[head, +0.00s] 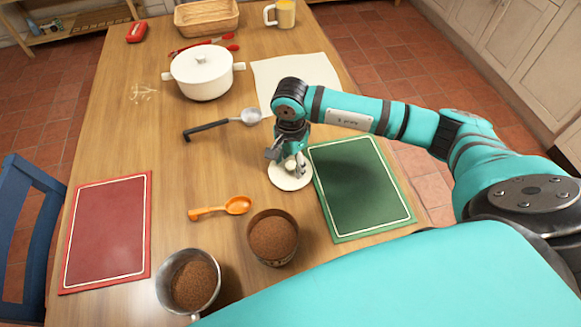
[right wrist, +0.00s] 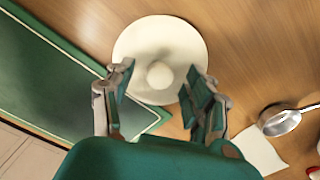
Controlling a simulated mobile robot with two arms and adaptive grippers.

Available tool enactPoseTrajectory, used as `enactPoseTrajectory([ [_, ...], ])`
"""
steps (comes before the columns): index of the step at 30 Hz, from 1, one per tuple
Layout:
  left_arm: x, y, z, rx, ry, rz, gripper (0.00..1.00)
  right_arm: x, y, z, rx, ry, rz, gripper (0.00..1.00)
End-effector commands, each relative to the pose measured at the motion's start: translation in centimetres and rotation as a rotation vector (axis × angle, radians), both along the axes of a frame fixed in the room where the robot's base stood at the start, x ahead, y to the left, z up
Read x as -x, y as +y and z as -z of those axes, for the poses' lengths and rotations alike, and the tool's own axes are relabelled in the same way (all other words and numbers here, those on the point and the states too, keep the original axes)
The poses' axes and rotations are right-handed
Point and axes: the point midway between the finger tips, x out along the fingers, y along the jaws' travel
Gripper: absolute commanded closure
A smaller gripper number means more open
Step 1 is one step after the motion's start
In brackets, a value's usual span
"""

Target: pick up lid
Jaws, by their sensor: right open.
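A round white lid (head: 290,181) with a knob lies on the wooden table, beside the left edge of the green board. It also shows in the right wrist view (right wrist: 160,38), with its round knob facing up toward the camera. My right gripper (head: 288,158) is directly over the lid. In the right wrist view its two fingers (right wrist: 158,88) are open, one on each side of the knob, with nothing held between them. I cannot tell whether they touch the lid. My left gripper is not in view.
A green board (head: 360,185) lies right of the lid. A ladle (head: 225,122), an orange spoon (head: 220,208), a brown-filled bowl (head: 273,238) and a metal cup (head: 188,281) are nearby. A white pot (head: 203,75) stands farther back. A red board (head: 107,232) lies left.

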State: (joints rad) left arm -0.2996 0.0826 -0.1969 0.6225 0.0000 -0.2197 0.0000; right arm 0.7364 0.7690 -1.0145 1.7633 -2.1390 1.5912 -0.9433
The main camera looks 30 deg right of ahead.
Motion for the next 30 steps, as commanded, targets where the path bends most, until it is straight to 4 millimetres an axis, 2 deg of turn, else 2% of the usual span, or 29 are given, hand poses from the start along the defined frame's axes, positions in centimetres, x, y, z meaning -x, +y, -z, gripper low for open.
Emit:
enactPoseTrajectory([
  [3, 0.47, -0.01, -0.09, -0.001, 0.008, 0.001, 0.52, 0.04, 0.01, 0.72, 0.0, 0.001, -0.001, 0.45],
  [9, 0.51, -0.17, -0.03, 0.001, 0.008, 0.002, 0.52, 0.02, 0.0, 0.8, 0.0, 0.0, -0.001, 0.45],
  [21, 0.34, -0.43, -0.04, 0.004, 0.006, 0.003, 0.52, 0.02, -0.02, 0.76, 0.001, 0.0, 0.0, 0.96],
  [30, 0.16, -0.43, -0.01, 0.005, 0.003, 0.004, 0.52, -0.04, -0.02, 0.46, 0.001, -0.001, 0.0, 0.97],
])
